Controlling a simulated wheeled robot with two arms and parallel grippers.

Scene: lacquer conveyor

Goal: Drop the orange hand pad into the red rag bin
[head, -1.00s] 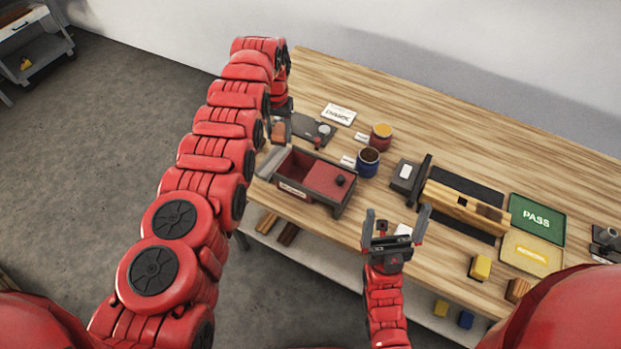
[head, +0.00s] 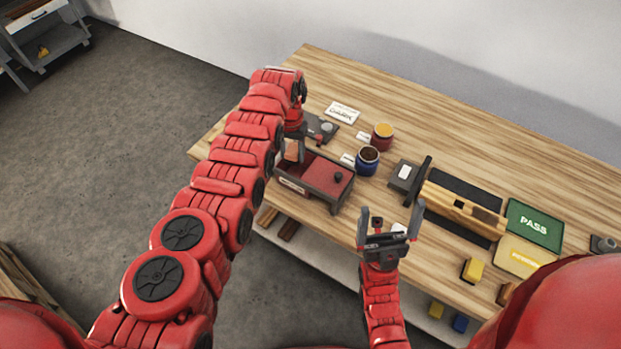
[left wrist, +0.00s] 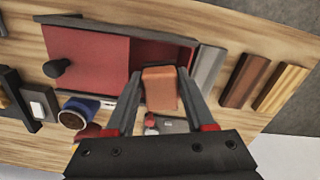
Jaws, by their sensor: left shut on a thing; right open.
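The orange hand pad (head: 293,150) is held by my left gripper (head: 290,152), which is shut on it. The pad also shows in the left wrist view (left wrist: 160,90), between the two fingers. The red rag bin (head: 292,183) is a dark-walled box with a red lid and black knob over one part; the rest is open. In the head view the pad is at the open end of the bin (left wrist: 190,41), which my gripper partly hides. I cannot tell its exact height above the bin. My right gripper (head: 390,222) is open and empty near the table's front edge.
A blue can (head: 367,161) and a red can (head: 382,136) stand right of the bin. A grey plate (head: 320,127) and a white card (head: 342,112) lie behind it. A wooden fixture (head: 455,205), yellow block (head: 475,270) and green PASS mat (head: 534,223) are further right.

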